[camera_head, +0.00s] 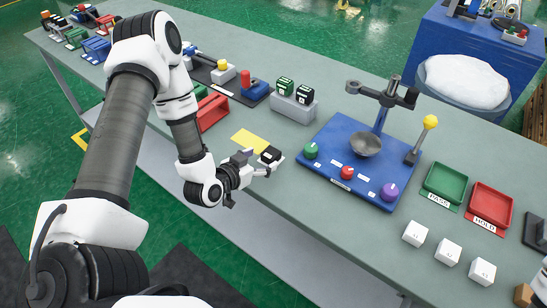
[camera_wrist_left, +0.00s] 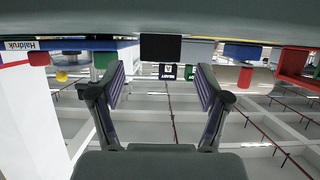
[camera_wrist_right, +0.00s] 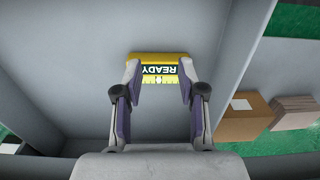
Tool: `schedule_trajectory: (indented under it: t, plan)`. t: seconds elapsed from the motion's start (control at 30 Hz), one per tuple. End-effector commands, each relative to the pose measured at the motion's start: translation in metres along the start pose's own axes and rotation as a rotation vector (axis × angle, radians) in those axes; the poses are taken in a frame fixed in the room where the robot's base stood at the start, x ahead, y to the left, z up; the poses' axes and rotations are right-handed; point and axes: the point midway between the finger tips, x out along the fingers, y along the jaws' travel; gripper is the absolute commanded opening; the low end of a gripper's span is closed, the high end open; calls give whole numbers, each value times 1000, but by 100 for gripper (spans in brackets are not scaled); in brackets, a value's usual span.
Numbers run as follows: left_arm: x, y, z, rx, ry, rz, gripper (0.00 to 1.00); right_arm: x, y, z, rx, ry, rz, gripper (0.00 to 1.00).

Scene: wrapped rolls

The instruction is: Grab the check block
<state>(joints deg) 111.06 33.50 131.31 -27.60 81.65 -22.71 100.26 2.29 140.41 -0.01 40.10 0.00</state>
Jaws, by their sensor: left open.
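A black block (camera_head: 270,154) with a pale marking sits near the table's front edge, just beyond my left gripper (camera_head: 259,164). In the left wrist view a dark block (camera_wrist_left: 160,47) shows ahead of the spread, empty fingers. I cannot read a check mark on it. Two more blocks, one green (camera_head: 285,86) and one black (camera_head: 305,94), stand on a grey holder (camera_head: 292,108). My right gripper (camera_wrist_right: 158,105) shows only in its wrist view, with fingers apart and nothing between them.
A yellow sheet (camera_head: 249,142) lies beside the black block. A blue station (camera_head: 335,135) with knobs and a bowl stands to its right. Green (camera_head: 444,182) and red (camera_head: 490,204) trays and three white cubes (camera_head: 448,252) are farther right. A yellow READY sign (camera_wrist_right: 158,60) faces my right gripper.

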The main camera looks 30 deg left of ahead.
Motion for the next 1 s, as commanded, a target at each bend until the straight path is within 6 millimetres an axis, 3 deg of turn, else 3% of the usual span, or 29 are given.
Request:
schedule_trajectory:
  t: [0.1, 0.23, 0.5, 0.7, 1.0]
  plan:
    - [22, 0, 6, 4, 4, 2, 76, 20, 0, 0, 0, 0, 0, 40]
    - [44, 0, 6, 4, 3, 2, 76, 32, 0, 0, 0, 1, 0, 40]
    - [49, 0, 1, 0, 0, 1, 76, 31, 0, 0, 0, 1, 0, 40]
    - [49, 0, 2, 0, -1, 1, 10, 31, 0, 0, 0, 1, 0, 40]
    - [48, 0, 2, 0, -3, 1, 10, 30, 0, 0, 0, 1, 0, 40]
